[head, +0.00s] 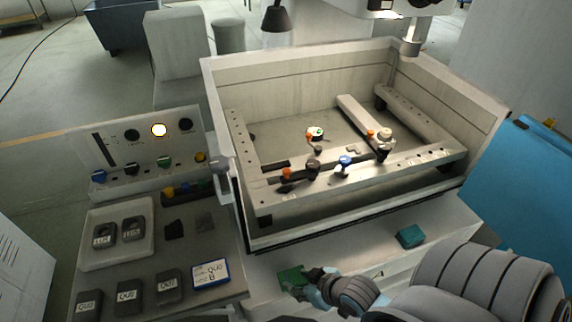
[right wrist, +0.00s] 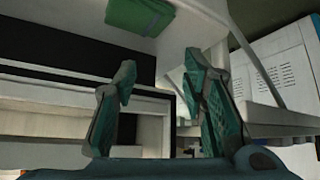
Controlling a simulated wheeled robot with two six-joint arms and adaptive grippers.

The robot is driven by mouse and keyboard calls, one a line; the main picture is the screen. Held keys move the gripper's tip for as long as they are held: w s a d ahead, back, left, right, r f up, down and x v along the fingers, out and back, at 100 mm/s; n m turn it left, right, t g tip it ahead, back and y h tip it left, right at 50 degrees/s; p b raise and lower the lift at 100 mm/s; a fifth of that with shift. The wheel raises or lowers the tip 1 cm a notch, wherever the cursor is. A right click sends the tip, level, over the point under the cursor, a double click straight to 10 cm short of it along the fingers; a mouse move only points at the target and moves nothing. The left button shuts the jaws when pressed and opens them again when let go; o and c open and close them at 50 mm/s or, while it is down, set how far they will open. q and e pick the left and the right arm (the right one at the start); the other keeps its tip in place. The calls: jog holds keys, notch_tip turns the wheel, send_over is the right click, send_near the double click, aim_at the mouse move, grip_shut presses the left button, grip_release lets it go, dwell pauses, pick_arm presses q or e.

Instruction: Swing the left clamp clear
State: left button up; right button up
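The left clamp (head: 313,167) sits on the front rail of the machine's open tank, with an orange part (head: 287,173) at its left and a dark lever end beside it. A second clamp (head: 384,148) stands further right, with an orange part of its own. My right gripper (head: 308,280) is low in front of the tank, beside a green cloth (head: 291,278) on the pale ledge, well away from the clamps. In the right wrist view its fingers (right wrist: 158,70) are spread with nothing between them, and the green cloth (right wrist: 140,14) lies beyond. My left gripper is not in view.
The tank's front wall (head: 350,205) stands between my right gripper and the clamps. A blue-knobbed part (head: 345,163) sits between the clamps. A teal block (head: 410,236) lies on the ledge. A control panel (head: 140,150) and a bench with labelled dark blocks (head: 128,293) are left.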

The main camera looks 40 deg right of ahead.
jog(key=w+d+r+t+y, duration=0.1)
jog(key=w+d+r+t, duration=0.25)
jog(key=r, duration=0.35)
jog(key=m+t+h, duration=0.1)
jog(key=t, duration=0.6)
send_near(289, 175)
jog(key=shift+g, duration=0.25)
jog(key=w, duration=0.6)
jog(key=shift+a+r, duration=0.1)
jog(key=shift+r, duration=0.3)
jog(key=w+b, duration=0.2)
jog(key=w, duration=0.1)
jog(key=w+b, duration=0.1)
jog(key=shift+w+a+f+b, duration=0.1)
jog(key=shift+w+f+b, duration=0.1)
jog(key=shift+f+b, duration=0.15)
jog(key=shift+w+r, duration=0.1)
jog(key=shift+w, duration=0.15)
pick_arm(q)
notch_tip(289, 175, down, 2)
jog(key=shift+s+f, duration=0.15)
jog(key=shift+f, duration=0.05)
pick_arm(e)
jog(key=shift+w+r, duration=0.15)
jog(key=shift+r, duration=0.1)
jog(key=shift+c, duration=0.3)
grip_shut()
